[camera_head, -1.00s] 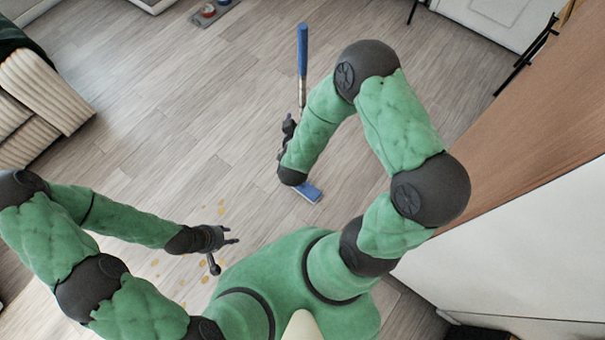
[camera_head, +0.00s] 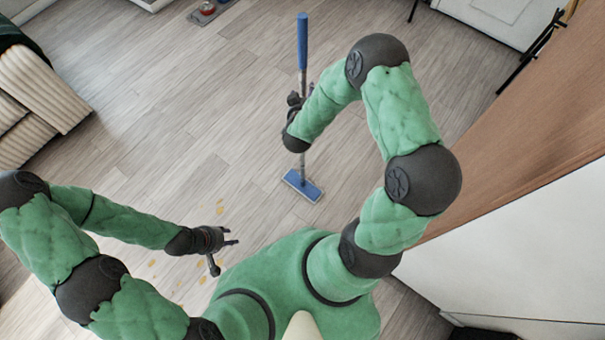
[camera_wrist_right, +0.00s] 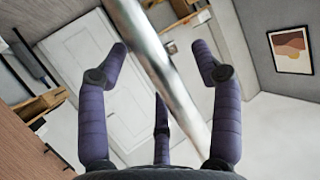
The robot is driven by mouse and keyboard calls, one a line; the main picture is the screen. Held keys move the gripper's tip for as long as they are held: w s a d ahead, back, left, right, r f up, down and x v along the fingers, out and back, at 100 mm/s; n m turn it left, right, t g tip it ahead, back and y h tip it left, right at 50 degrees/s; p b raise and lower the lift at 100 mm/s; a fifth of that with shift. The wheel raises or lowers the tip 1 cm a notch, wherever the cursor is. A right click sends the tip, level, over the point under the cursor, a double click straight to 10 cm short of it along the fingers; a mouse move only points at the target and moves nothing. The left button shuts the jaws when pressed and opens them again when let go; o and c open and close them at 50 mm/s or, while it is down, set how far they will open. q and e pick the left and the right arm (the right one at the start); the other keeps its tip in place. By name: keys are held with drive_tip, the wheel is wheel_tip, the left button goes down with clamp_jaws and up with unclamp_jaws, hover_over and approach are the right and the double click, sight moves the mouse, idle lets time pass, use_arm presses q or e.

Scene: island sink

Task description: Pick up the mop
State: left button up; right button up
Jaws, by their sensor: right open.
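The mop stands upright on the floor, with a blue grip (camera_head: 302,42) at the top, a silver pole and a flat blue head (camera_head: 303,187). My right gripper (camera_head: 291,100) is at the upper pole, just below the blue grip. In the right wrist view the silver pole (camera_wrist_right: 152,62) runs between the spread fingers of my right gripper (camera_wrist_right: 160,58), which is open and not closed on it. My left gripper (camera_head: 226,252) is low at the left, away from the mop, with its fingers spread and nothing in it.
Yellowish spots (camera_head: 220,210) lie on the wood floor near my left gripper. A cream padded seat (camera_head: 38,95) is at the left. A wooden counter (camera_head: 530,190) with a white side is at the right. The floor around the mop is clear.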

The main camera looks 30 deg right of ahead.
drive_tip(key=c, duration=1.2)
drive_tip(key=shift+o, duration=0.2)
drive_tip(key=shift+r, duration=0.15)
